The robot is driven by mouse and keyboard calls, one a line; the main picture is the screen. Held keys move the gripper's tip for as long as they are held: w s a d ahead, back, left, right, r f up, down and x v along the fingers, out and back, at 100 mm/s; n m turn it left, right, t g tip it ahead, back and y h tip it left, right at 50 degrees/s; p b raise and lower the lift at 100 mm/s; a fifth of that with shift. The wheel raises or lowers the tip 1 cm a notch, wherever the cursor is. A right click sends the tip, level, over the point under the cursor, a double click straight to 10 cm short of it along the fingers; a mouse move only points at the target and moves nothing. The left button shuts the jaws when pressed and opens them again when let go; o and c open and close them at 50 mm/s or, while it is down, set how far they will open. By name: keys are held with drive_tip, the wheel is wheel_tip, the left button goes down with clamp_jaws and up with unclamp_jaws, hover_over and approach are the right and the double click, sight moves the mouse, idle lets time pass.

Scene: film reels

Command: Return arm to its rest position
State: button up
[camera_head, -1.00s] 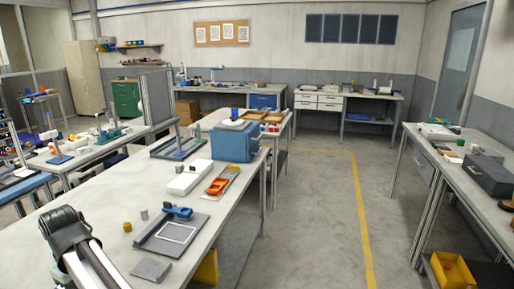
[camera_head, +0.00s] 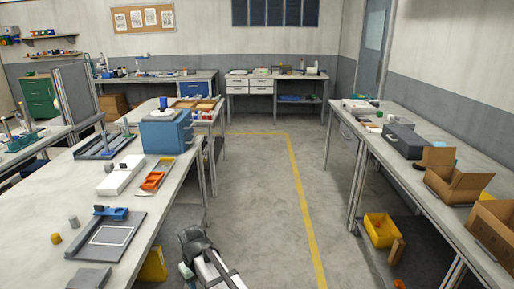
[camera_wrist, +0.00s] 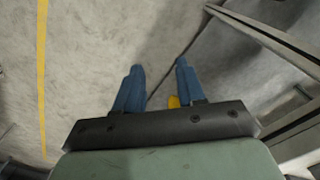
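My gripper (camera_wrist: 158,75) shows in the wrist view with two blue fingers apart and nothing between them. It points down at the bare concrete floor (camera_wrist: 95,60). In the head view my arm shows at the bottom centre, over the aisle floor just right of the left bench (camera_head: 60,205); the fingers cannot be made out there.
On the left bench are a blue box (camera_head: 166,132), a white box (camera_head: 121,176), an orange tool (camera_head: 153,180) and a grey fixture plate (camera_head: 108,237). The right bench (camera_head: 415,190) holds open cardboard boxes (camera_head: 458,184). A yellow bin (camera_head: 380,229) sits below it. The aisle (camera_head: 262,180) is clear.

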drive_tip(key=s+d+f+m, duration=0.1)
drive_tip(key=d+f+m, duration=0.3)
drive_tip(key=d, duration=0.8)
drive_tip(key=s+d+f+m, duration=0.2)
drive_tip(key=d+f, duration=0.3)
drive_tip(key=d, duration=0.8)
drive_tip(key=s+d+f+m, duration=0.1)
drive_tip(key=d+f+m, duration=0.3)
drive_tip(key=d, duration=0.8)
drive_tip(key=s+f+g, duration=0.3)
drive_tip(key=s+f, duration=0.7)
drive_tip(key=s, duration=0.4)
drive_tip(key=s+f+n+g, duration=0.1)
drive_tip(key=s+f+g, duration=0.2)
drive_tip(key=s+f, duration=0.8)
drive_tip(key=s, duration=0.4)
drive_tip(key=shift+s+f+n+g, duration=0.15)
drive_tip(key=shift+f+n+g, duration=0.15)
drive_tip(key=shift+g, duration=0.1)
drive_tip(key=shift+r, duration=0.1)
